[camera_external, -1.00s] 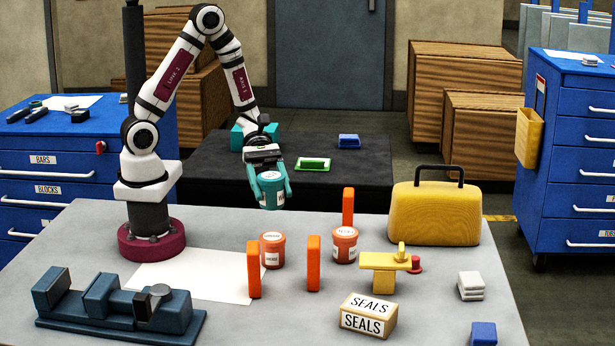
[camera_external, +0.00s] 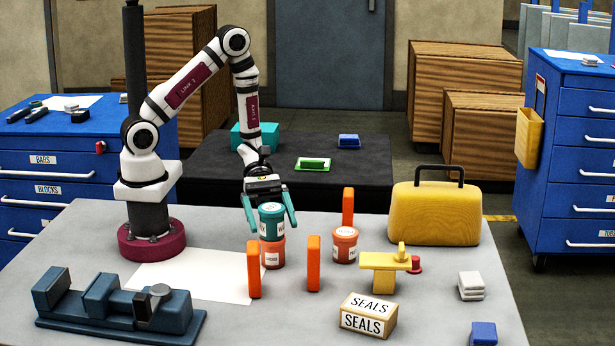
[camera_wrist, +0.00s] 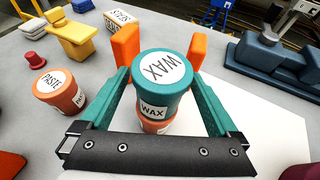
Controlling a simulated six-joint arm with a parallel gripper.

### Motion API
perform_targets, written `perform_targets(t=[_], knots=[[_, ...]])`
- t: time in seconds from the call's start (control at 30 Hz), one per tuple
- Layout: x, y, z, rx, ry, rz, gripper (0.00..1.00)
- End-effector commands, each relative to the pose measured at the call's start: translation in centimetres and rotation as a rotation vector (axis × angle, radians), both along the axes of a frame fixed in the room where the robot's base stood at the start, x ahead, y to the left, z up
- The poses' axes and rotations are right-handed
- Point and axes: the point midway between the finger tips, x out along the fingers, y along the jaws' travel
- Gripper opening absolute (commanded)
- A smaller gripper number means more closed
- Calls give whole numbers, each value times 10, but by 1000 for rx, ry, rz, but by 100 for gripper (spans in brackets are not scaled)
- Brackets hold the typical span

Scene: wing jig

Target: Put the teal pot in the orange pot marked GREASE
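The teal pot (camera_external: 271,222), marked WAX on its lid and side, stands upright on top of an orange pot (camera_external: 271,253); I cannot tell whether its base sits inside the rim. In the wrist view the teal pot (camera_wrist: 160,85) hides most of that orange pot (camera_wrist: 156,127). The orange pot's front label is too small to read surely. My gripper (camera_external: 269,212) is open around the teal pot. Its teal fingers stand apart from the pot on both sides, and a gap shows in both views.
A second orange pot (camera_wrist: 60,92), marked PASTE, stands to the right in the external view. Orange uprights (camera_external: 254,270) (camera_external: 313,263) stand close in front. A yellow clamp (camera_external: 384,268), a SEALS box (camera_external: 368,316) and a yellow case (camera_external: 434,212) are farther right.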

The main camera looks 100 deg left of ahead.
Motion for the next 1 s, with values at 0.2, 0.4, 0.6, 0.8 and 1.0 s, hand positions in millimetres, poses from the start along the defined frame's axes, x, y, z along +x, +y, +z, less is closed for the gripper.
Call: perform_targets(t=[0.2,0.4,0.6,0.8,1.0], knots=[[0,1,4,0,-1,1,96],[-13,36,19,3,-5,6,96],[-31,78,38,2,-3,4,96],[-42,99,49,9,-6,-13,96],[-99,41,88,353,-254,-667,96]])
